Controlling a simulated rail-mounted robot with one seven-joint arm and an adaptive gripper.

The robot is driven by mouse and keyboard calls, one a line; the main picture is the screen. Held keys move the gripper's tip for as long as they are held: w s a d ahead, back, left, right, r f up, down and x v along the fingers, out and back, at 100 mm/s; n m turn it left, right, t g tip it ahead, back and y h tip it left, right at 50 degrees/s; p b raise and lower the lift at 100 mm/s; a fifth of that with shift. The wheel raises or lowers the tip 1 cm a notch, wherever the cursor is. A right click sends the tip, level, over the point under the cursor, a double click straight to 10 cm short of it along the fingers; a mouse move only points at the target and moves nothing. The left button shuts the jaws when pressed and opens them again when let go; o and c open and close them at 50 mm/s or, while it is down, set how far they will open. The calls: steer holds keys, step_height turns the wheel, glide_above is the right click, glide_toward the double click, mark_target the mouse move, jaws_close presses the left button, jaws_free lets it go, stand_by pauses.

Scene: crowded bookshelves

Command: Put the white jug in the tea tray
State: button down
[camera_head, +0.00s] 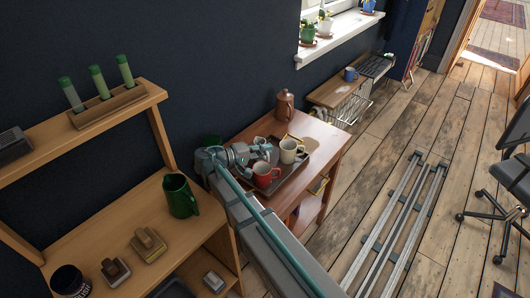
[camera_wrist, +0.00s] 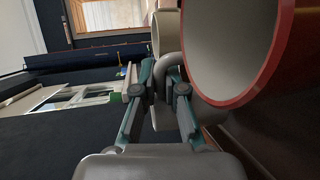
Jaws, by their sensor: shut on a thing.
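The white jug (camera_head: 289,151) is a cream-white vessel over the tea tray, beside a red mug (camera_head: 265,176). It also shows in the wrist view (camera_wrist: 157,38), with its handle between my fingertips. My gripper (camera_head: 268,151) is shut on that handle; its fingers show in the wrist view (camera_wrist: 160,73). The tea tray (camera_head: 291,178) is a dark, flat tray on the wooden side table. Whether the jug's base touches the tray cannot be told. The red mug (camera_wrist: 240,45) fills the right of the wrist view, close to the fingers.
A brown pot (camera_head: 285,105) stands at the table's back. A green jug (camera_head: 180,195) stands on the wooden shelf unit (camera_head: 110,225) at left. Open floor (camera_head: 390,130) lies to the right.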

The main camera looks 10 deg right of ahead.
steer(key=shift+f, duration=0.7)
steer(key=shift+f, duration=0.15)
steer(key=c, duration=1.2)
jaws_free()
steer(key=shift+c, duration=0.2)
steer(key=shift+r, duration=0.25)
steer(key=shift+s+a, duration=0.1)
steer(key=shift+a, duration=0.25)
steer(key=shift+v, duration=1.7)
